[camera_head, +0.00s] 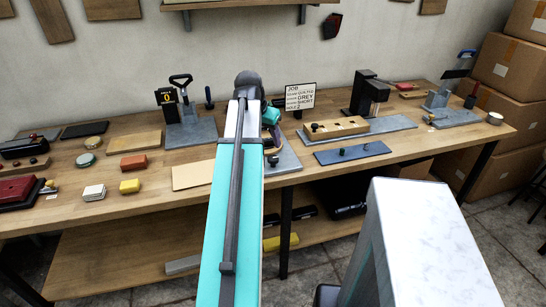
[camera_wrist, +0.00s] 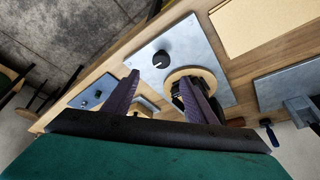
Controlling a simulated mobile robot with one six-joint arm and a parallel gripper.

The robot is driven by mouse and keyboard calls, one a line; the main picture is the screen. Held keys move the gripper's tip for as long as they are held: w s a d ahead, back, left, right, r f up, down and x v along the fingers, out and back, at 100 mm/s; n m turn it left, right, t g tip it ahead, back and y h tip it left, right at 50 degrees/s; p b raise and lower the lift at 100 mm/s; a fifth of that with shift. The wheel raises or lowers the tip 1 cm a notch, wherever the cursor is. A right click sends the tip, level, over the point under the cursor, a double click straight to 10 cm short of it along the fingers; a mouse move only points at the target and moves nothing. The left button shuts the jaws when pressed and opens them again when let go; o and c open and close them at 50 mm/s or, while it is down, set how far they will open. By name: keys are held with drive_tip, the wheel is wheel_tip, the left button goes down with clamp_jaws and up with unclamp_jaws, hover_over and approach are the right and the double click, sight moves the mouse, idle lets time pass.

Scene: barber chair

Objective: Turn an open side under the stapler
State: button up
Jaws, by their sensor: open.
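My gripper (camera_wrist: 158,78) is open in the wrist view, its two dark purple fingers spread over a grey plate (camera_wrist: 160,40). The plate carries a black knob (camera_wrist: 162,59) and a round wooden disc (camera_wrist: 207,74). The right finger covers part of the disc and of a dark part beside it; I cannot tell whether it touches. In the head view my teal arm hides most of this plate (camera_head: 288,160) and my fingers. I cannot tell for certain which thing is the stapler; a black upright machine (camera_head: 362,92) on a grey base stands further right.
A long wooden block with knobs (camera_head: 338,128) and a blue plate (camera_head: 352,152) lie right of my arm. A lever press (camera_head: 190,130) and a tan sheet (camera_head: 192,175) lie left. A job card (camera_head: 300,96) stands behind. Cardboard boxes (camera_head: 505,65) are stacked right.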

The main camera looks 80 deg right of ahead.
sight(274, 158)
drive_tip(key=shift+p+x, duration=0.9)
drive_tip(key=shift+x, duration=4.7)
drive_tip(key=shift+a, duration=0.1)
drive_tip(key=shift+f, duration=0.1)
drive_tip(key=c, duration=1.1)
drive_tip(key=shift+o, duration=0.3)
drive_tip(key=shift+a, duration=0.15)
